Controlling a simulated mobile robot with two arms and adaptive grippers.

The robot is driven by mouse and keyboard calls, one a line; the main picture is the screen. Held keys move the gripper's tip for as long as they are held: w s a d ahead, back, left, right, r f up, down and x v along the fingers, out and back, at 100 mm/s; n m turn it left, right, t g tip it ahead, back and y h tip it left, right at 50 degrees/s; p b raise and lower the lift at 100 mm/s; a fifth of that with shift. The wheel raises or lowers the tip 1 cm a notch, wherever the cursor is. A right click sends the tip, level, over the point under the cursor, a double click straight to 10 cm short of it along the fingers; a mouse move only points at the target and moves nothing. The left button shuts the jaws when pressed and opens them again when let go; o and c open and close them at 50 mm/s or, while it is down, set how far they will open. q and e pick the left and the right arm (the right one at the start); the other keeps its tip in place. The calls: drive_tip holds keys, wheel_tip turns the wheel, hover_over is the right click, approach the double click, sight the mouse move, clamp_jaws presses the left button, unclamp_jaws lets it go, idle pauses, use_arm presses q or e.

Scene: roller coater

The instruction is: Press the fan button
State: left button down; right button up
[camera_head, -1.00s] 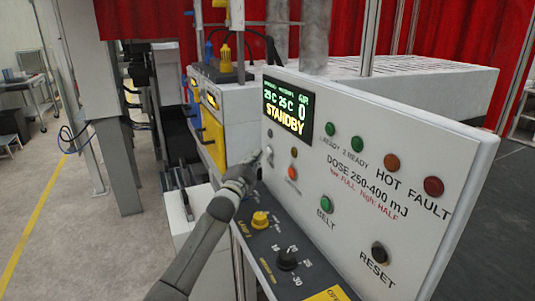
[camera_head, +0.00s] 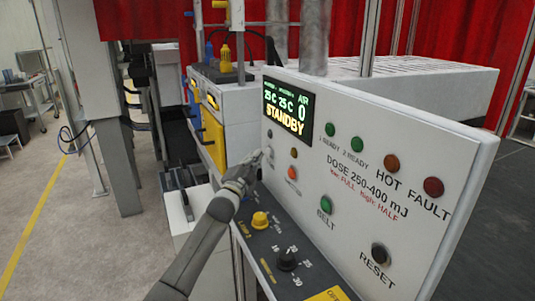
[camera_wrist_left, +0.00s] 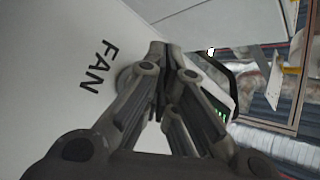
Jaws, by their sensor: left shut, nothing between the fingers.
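In the left wrist view, the black FAN label (camera_wrist_left: 101,67) is on the white panel, left of my shut gripper (camera_wrist_left: 160,62). A grey rounded part (camera_wrist_left: 124,76) beside the label is largely hidden behind the fingers. I cannot tell whether the fingertips touch the button. My right gripper is not in view.
An orange button (camera_head: 292,173), a green BELT button (camera_head: 326,204) and a black RESET button (camera_head: 379,253) are on the same panel. A yellow knob (camera_head: 260,220) and a black knob (camera_head: 287,258) sit on the dark lower panel, close to my left arm.

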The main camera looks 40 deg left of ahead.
use_arm(q)
drive_tip(key=shift+w, duration=0.1)
drive_tip(key=shift+w+d, duration=0.2)
drive_tip(key=shift+w, duration=0.1)
drive_tip(key=shift+w+d, duration=0.2)
drive_tip(key=shift+w, duration=0.15)
idle(0.8)
drive_tip(key=shift+s, duration=0.1)
drive_tip(key=shift+s+a, duration=0.3)
drive_tip(key=shift+s, duration=0.35)
drive_tip(key=s+a+p, duration=0.1)
drive_tip(key=s, duration=0.1)
drive_tip(key=s+a+p, duration=0.1)
drive_tip(key=s, duration=0.1)
drive_tip(key=shift+s+a, duration=0.2)
idle(0.3)
